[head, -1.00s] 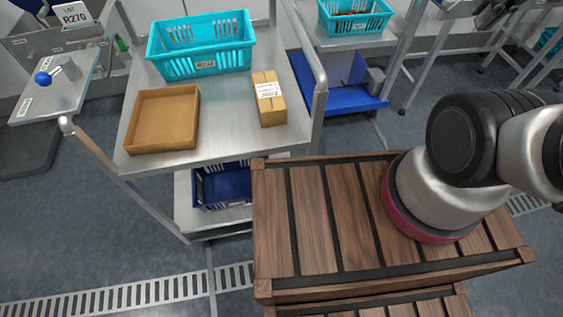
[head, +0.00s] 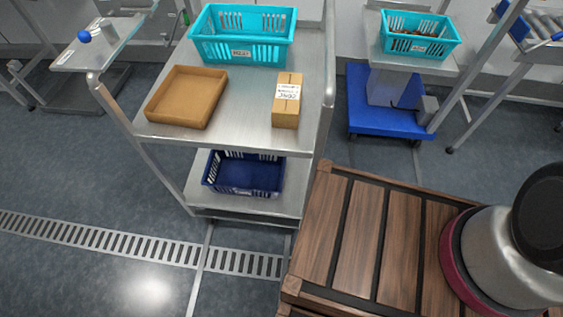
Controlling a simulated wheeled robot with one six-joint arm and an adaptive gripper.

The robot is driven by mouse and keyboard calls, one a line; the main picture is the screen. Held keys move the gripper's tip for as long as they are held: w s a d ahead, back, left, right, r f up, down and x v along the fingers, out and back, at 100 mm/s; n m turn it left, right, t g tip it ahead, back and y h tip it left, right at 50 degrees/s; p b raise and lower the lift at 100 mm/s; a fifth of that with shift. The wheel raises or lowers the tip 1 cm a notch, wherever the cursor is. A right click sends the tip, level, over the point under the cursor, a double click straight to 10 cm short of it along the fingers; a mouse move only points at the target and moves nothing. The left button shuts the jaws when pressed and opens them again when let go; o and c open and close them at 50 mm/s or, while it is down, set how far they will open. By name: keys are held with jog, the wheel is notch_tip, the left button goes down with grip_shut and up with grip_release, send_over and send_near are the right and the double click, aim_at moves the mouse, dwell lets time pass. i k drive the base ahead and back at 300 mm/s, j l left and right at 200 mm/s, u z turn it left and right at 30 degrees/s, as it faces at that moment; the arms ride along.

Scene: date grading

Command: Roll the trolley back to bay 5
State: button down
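The trolley (head: 232,115) is a steel two-shelf cart with upright side rails, standing just ahead of my wooden-slatted base. Its top shelf carries a turquoise crate (head: 243,52), an open brown tray (head: 187,97) and a small labelled carton (head: 287,100). A dark blue crate (head: 245,174) sits on its lower shelf. My gripper is outside the view; only part of my arm shows at the right. No sign for bay 5 can be read.
A floor drain (head: 130,240) runs across the front. At the right stand another turquoise crate (head: 418,34) on a steel stand and a blue wheeled platform (head: 385,120). A steel table (head: 100,45) with a blue knob is at upper left.

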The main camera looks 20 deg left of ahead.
aim_at(240, 121)
jog(key=j+z, duration=0.25)
jog(key=z, duration=0.2)
jog(key=j+z, duration=0.3)
jog(key=z, duration=0.15)
jog(key=j+z, duration=0.25)
jog(key=z, duration=0.2)
jog(key=k+j+z, duration=0.1)
jog(key=j+z, duration=0.15)
jog(key=z, duration=0.2)
jog(key=k+j+z, duration=0.4)
jog(key=k, duration=0.35)
jog(key=k+j, duration=0.1)
jog(key=k, duration=0.4)
jog(key=k+j, duration=0.1)
jog(key=k, duration=0.45)
jog(key=k+j+u, duration=0.5)
jog(key=k, duration=0.2)
jog(key=i+j+u, duration=0.1)
jog(key=j+u, duration=0.2)
jog(key=i+j+u, duration=0.1)
jog(key=u, duration=0.15)
jog(key=j, duration=0.1)
